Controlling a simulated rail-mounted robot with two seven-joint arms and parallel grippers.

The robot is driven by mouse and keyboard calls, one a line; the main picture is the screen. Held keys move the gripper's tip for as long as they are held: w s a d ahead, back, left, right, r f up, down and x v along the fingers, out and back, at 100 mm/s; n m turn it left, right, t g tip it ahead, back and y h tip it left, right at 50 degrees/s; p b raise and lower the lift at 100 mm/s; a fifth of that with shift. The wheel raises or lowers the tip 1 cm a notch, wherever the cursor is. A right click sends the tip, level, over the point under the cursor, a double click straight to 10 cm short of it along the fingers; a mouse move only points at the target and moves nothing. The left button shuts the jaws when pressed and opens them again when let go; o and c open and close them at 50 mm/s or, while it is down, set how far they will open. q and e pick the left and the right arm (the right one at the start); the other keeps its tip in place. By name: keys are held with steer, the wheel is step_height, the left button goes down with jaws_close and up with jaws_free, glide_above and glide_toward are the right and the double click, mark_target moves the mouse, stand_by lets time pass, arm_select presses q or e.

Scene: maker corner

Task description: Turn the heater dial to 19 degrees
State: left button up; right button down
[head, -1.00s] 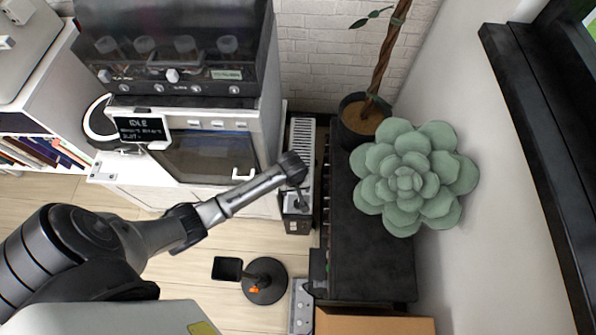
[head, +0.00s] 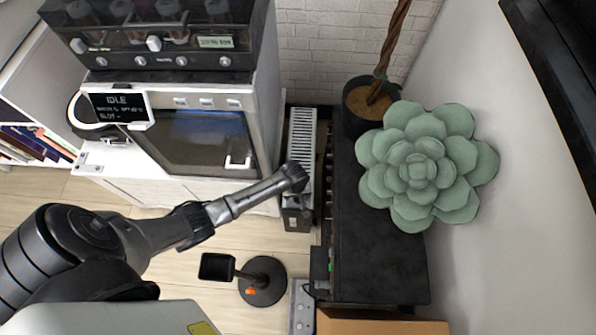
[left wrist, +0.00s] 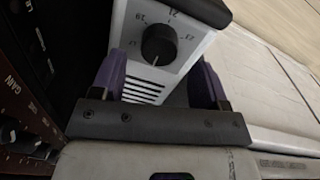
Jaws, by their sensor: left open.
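The heater (head: 302,128) is a narrow white unit with a slotted top, standing low between the white cabinet and the dark bench in the head view. Its round black dial (left wrist: 159,45) sits on a white face with printed numbers, including 19 and 21, in the left wrist view. My right gripper is not in view.
The white cabinet (head: 262,130) stands left of the heater. The dark bench (head: 375,265) with a large succulent (head: 425,170) is on the right. A round-based stand (head: 262,282) is on the floor nearby. Dark panels with knobs (left wrist: 22,140) are close left of the gripper.

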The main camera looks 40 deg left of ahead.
arm_select(q)
steer(key=shift+w+d+f+b, duration=0.1)
steer(key=shift+f+b, duration=0.45)
steer(key=shift+f, duration=1)
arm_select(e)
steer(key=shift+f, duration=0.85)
arm_select(q)
steer(key=c, duration=0.9)
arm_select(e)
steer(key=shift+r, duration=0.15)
